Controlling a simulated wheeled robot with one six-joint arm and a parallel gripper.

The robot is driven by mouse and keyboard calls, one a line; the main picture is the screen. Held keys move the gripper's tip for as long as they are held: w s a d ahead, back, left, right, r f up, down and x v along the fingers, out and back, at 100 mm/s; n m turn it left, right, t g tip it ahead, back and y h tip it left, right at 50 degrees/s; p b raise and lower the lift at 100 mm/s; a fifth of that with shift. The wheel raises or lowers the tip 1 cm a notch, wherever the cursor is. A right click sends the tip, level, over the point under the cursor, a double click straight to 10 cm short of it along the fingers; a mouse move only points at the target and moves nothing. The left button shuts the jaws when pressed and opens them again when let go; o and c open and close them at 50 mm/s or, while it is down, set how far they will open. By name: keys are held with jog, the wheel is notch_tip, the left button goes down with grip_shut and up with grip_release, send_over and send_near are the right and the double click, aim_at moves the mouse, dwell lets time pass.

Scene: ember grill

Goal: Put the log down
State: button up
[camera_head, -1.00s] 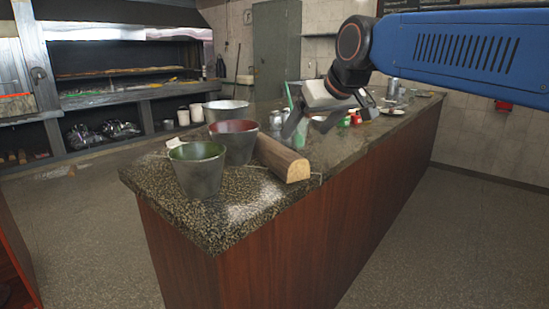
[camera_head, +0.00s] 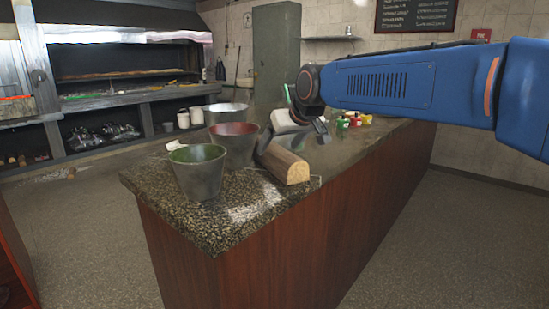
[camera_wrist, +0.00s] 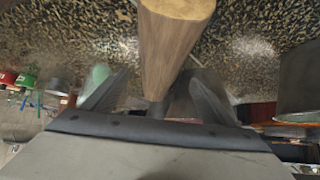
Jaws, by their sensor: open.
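The log (camera_head: 290,168) is a half-round piece of brown wood with a pale cut end. It lies on the speckled stone counter (camera_head: 215,228), beside the red-lined bucket. My gripper (camera_head: 293,139) is low over the counter at the log's far end, its fingers spread. In the wrist view the log (camera_wrist: 170,45) runs in between the two open fingers (camera_wrist: 160,82), its pale end pointing away from my gripper. Whether a finger touches the log I cannot tell.
A green-lined bucket (camera_head: 198,178), a red-lined bucket (camera_head: 234,150) and a metal pot (camera_head: 226,110) stand left of the log. Small red and green items (camera_head: 349,121) sit farther along the counter. The counter's front edge is close to the log.

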jog(key=shift+x, duration=2.85)
jog(key=shift+d, duration=0.1)
jog(key=c, duration=1.5)
grip_shut()
jog(key=shift+r, duration=0.15)
